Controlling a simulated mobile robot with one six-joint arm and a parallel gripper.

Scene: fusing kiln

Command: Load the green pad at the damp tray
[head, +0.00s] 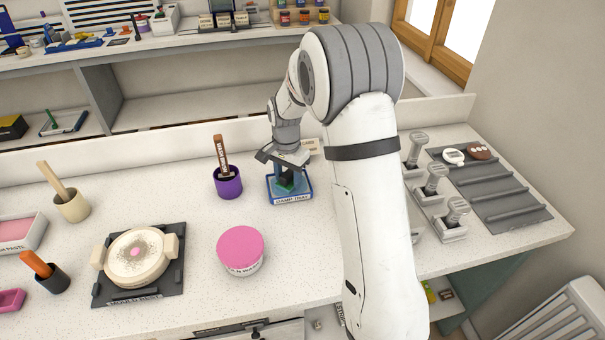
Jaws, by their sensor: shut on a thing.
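The damp tray (305,194) is a small blue-rimmed tray on the white worktop, with a white label on its front edge. My gripper (286,174) points down over it from behind and is shut on a green thing, which looks like the green pad (287,184). The pad is in or just above the tray; I cannot tell whether it touches the tray floor. The gripper hides part of the pad and the tray's back.
A purple cup (228,183) with a brown-handled tool stands left of the tray. A pink-topped round tub (240,248) is in front. A kiln dish (137,257) sits on a dark mat at left. Grey stands (434,181) and a ridged rack (500,188) are right of my arm.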

